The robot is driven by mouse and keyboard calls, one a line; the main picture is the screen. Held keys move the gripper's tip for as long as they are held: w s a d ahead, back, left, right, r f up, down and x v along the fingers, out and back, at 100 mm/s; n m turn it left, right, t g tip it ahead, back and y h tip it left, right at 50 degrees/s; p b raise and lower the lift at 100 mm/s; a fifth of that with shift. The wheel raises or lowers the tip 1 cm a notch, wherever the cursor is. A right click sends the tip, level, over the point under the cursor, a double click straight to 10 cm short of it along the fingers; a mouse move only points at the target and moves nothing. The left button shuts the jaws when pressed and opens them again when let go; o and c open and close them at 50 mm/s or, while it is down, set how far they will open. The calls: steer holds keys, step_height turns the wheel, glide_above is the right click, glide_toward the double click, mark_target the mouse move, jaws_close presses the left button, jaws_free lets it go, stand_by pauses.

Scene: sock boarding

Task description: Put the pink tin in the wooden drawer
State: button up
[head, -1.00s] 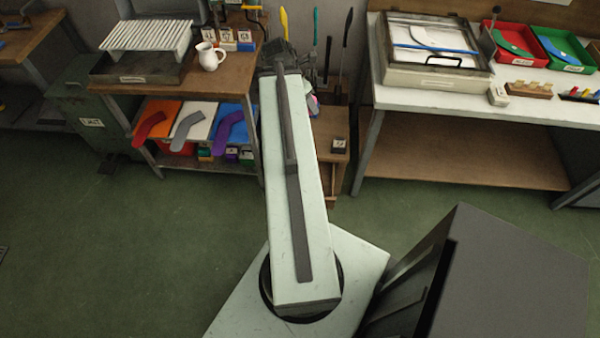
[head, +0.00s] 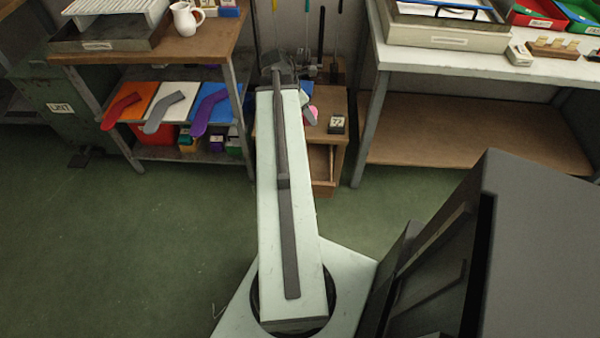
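A small pink patch (head: 313,111), likely the pink tin, shows just right of my arm, in front of or over the top of the small wooden cabinet (head: 325,158). Most of it is hidden, and I cannot tell whether it is held or resting. The cabinet stands between the left shelf bench and the right table.
A small dark block with a pale label (head: 337,124) sits on the cabinet top. The left shelf bench (head: 210,47) holds a white jug (head: 186,18) and coloured sock boards below. The right table (head: 450,60) carries trays. Green floor (head: 130,250) is open at left.

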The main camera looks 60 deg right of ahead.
mark_target(321, 172)
steer(key=s+d+f+m+b, duration=0.1)
steer(key=f+b, duration=0.8)
steer(key=f, duration=0.1)
steer(key=s+d+f+b, duration=0.1)
steer(key=f+b, duration=0.9)
steer(key=f, duration=0.1)
steer(key=s+d+f+m+b, duration=0.1)
steer(key=s+f+b, duration=0.1)
steer(key=f+b, duration=0.8)
steer(key=shift+s+f+m+g, duration=0.1)
steer(key=shift+f+m+g, duration=0.25)
steer(key=shift+f, duration=0.4)
steer(key=o, duration=1.6)
steer(key=shift+r, duration=0.1)
steer(key=shift+c, duration=0.2)
steer(key=shift+r, duration=0.25)
steer(key=p+v, duration=1.1)
steer(key=v, duration=0.1)
